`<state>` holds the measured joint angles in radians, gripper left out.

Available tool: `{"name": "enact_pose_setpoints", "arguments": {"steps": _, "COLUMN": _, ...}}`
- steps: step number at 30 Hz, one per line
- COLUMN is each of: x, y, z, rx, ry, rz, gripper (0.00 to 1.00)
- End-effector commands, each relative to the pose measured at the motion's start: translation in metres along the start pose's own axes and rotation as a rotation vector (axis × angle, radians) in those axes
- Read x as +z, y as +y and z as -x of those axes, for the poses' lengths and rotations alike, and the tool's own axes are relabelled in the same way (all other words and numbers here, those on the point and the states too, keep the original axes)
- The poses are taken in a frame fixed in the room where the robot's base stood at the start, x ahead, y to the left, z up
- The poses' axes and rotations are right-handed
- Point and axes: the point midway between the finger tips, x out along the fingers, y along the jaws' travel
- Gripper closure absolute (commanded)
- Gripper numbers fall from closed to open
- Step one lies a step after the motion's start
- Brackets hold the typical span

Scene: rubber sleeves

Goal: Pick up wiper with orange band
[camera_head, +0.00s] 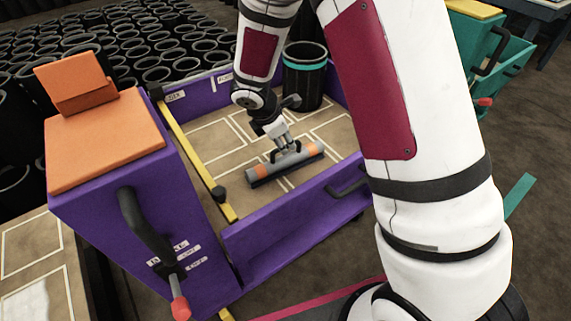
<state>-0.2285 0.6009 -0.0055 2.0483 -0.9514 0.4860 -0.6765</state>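The wiper (306,154) is a grey bar with orange bands near both of its ends and a dark lower edge. It lies tilted across the view, over the floor of the purple-walled cart. My gripper (287,157) points down at the middle of the wiper, with its dark fingers at or just above the bar. The fingers are small and partly overlap the wiper, so I cannot tell whether they hold it. I also cannot tell whether the wiper rests on the floor or is slightly raised.
Purple walls (295,225) surround the cart's tan, white-lined floor (215,143). A black bin with a teal band (303,75) stands at the back right. A yellow bar (190,150) runs along the left. An orange-topped purple box (105,140) stands left. Black sleeves (150,45) fill the back left.

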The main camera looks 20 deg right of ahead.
Motion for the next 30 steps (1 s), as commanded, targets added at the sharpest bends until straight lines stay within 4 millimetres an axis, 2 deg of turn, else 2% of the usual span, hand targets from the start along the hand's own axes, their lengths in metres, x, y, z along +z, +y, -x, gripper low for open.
{"name": "enact_pose_setpoints", "arguments": {"steps": 8, "x": 0.000, "y": 0.000, "z": -0.017, "rx": 0.000, "ry": 0.000, "rz": -0.001, "gripper": 0.64}}
{"name": "enact_pose_setpoints", "arguments": {"steps": 18, "x": -0.003, "y": 0.003, "z": -0.060, "rx": -0.001, "ry": 0.000, "rz": -0.003, "gripper": 0.64}}
{"name": "enact_pose_setpoints", "arguments": {"steps": 25, "x": -0.002, "y": 0.004, "z": -0.062, "rx": 0.000, "ry": 0.000, "rz": -0.002, "gripper": 0.64}}
{"name": "enact_pose_setpoints", "arguments": {"steps": 26, "x": -0.002, "y": 0.003, "z": -0.062, "rx": 0.000, "ry": 0.000, "rz": -0.002, "gripper": 0.66}}
{"name": "enact_pose_setpoints", "arguments": {"steps": 30, "x": -0.002, "y": 0.003, "z": -0.062, "rx": 0.000, "ry": 0.000, "rz": -0.002, "gripper": 0.98}}
